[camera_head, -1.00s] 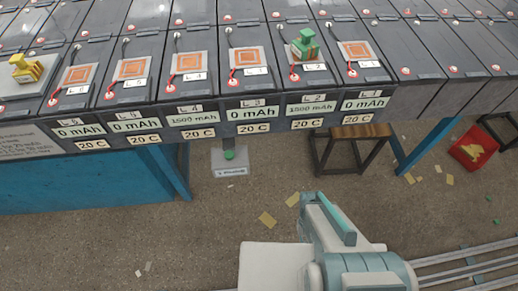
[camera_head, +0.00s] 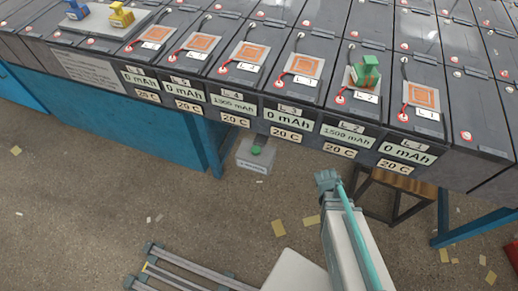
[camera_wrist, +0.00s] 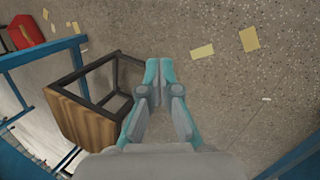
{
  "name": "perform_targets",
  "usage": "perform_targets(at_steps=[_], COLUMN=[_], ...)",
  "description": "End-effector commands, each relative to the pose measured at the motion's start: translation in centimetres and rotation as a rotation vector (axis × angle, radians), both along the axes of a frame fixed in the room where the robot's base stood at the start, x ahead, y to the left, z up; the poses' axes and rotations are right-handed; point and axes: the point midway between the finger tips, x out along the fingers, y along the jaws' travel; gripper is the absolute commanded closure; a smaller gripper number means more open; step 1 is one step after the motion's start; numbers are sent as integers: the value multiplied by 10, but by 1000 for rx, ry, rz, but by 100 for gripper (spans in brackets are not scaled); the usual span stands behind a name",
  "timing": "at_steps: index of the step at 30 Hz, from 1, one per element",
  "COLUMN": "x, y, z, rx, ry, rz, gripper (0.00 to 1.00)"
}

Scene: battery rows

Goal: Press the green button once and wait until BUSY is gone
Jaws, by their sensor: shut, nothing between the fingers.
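The green button (camera_head: 257,150) sits on a small grey box (camera_head: 243,159) below the front edge of the battery row, in the head view. The box has a small label too small to read. My gripper (camera_head: 327,180) is shut and empty, to the right of the button and apart from it. The wrist view shows the shut fingers (camera_wrist: 158,72) pointing over the bare floor; the button is not in that view. The battery displays show 0 mAh or 1500 mAh with 20 C plates; I can read no BUSY sign.
Batteries with orange pads stand along the row (camera_head: 300,64). A green block figure (camera_head: 365,70) stands on L-2; yellow (camera_head: 121,15) and blue (camera_head: 76,9) ones stand at far left. A wooden stool (camera_head: 402,183) is right of my gripper. Paper scraps lie on the floor.

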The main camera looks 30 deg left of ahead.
Motion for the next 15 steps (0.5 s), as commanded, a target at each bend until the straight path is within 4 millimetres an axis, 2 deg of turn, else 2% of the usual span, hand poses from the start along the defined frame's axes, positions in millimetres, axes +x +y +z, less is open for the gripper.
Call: perform_targets(at_steps=[1, 6, 10, 15], x=[11, 36, 48, 53], y=[20, 77, 122, 182], z=[11, 46, 75, 115], rx=[-3, -9, -2, 19], ry=[-39, -162, -254, -370], rz=[34, 123, 185, 258], gripper=[100, 100, 100, 100])
